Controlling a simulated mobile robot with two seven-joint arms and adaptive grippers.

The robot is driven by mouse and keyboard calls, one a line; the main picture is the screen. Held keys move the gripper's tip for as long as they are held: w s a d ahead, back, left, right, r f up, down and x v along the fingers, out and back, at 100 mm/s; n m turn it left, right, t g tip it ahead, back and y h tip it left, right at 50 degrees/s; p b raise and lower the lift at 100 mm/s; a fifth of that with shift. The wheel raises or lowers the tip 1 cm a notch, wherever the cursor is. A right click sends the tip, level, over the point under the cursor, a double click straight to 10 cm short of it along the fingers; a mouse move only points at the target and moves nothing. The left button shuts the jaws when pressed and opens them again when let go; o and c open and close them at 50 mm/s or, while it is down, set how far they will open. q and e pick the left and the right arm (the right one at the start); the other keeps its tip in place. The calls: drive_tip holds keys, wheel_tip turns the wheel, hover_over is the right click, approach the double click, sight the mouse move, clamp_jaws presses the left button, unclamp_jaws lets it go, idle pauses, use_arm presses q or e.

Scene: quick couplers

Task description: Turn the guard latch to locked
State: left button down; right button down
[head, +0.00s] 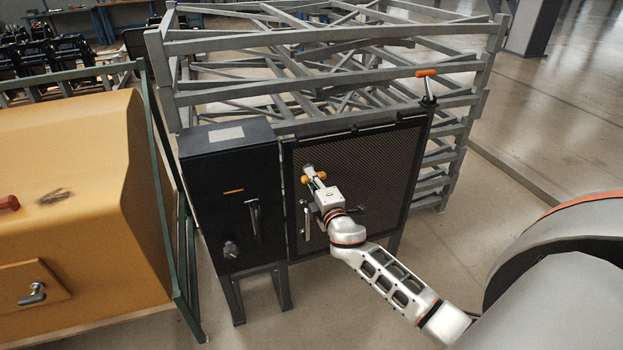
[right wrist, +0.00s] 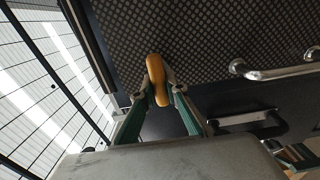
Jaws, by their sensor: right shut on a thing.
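The guard latch (head: 308,172) is on the left edge of the dark mesh guard door (head: 370,165). Its yellow-orange handle shows in the right wrist view (right wrist: 156,75), slightly tilted. My right gripper (head: 315,178) reaches in from the lower right and is shut on that handle. In the right wrist view both fingers (right wrist: 158,90) close around it from either side. The fingers and wrist hide part of the latch in the head view, and I cannot read its locked or unlocked marking. My left gripper is not in view.
A metal pull handle (head: 306,224) sits just below the latch. A black cabinet (head: 228,190) with a lever handle stands left of the door. An orange-tipped lever (head: 426,74) rises at the door's top right. Grey stacked frames (head: 330,45) stand behind.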

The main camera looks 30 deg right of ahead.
drive_tip(key=c, duration=2)
unclamp_jaws()
drive_tip(key=shift+s, duration=0.1)
drive_tip(key=v, duration=1.2)
drive_tip(key=shift+f, duration=0.1)
drive_tip(key=s+a+f+m+g+y, duration=0.2)
drive_tip(key=s+a+f+m, duration=0.1)
drive_tip(key=s+a+f, duration=0.3)
drive_tip(key=s+a+f+m+g+y, duration=0.2)
drive_tip(key=s+a+f+m, duration=0.2)
drive_tip(key=s+a+f, duration=0.2)
drive_tip(key=s+a+f+m+g+y+p, duration=0.1)
drive_tip(key=s+a+f+m+g+y, duration=0.1)
drive_tip(key=s+a+f, duration=0.5)
drive_tip(key=shift+s+a+f+m+g+y, duration=0.1)
drive_tip(key=shift+s+f+m+g+y, duration=0.15)
drive_tip(key=shift+s+f+m, duration=0.5)
drive_tip(key=shift+s+a+f+m+g+y, duration=0.15)
drive_tip(key=shift+s+f+m+y, duration=0.15)
drive_tip(key=shift+s+f, duration=0.85)
